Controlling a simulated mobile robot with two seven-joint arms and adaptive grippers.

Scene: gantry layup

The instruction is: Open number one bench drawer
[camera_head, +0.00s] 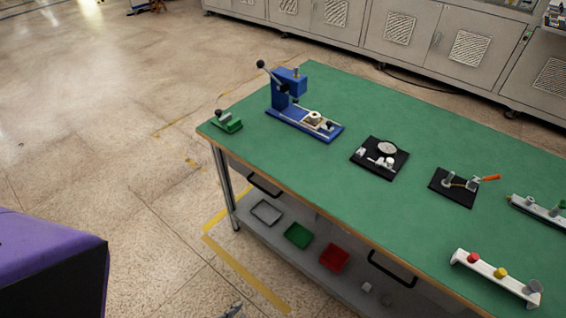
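The bench (330,170) has a green top and stands to the right of centre. Two black bar handles show on its near side: a left drawer handle (264,186) and a right drawer handle (392,271). Both drawer fronts look shut, flush under the top. No number can be read on either. A small grey tip (232,311) at the bottom edge looks like part of my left gripper; it is apart from the bench, and whether it is open or shut cannot be seen. My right gripper is not in view.
A grey lower shelf holds a grey tray (267,211), a green tray (298,235) and a red tray (334,258). A blue press (300,105) and several fixtures stand on top. A purple block (45,255) is at left. Floor left of the bench is clear.

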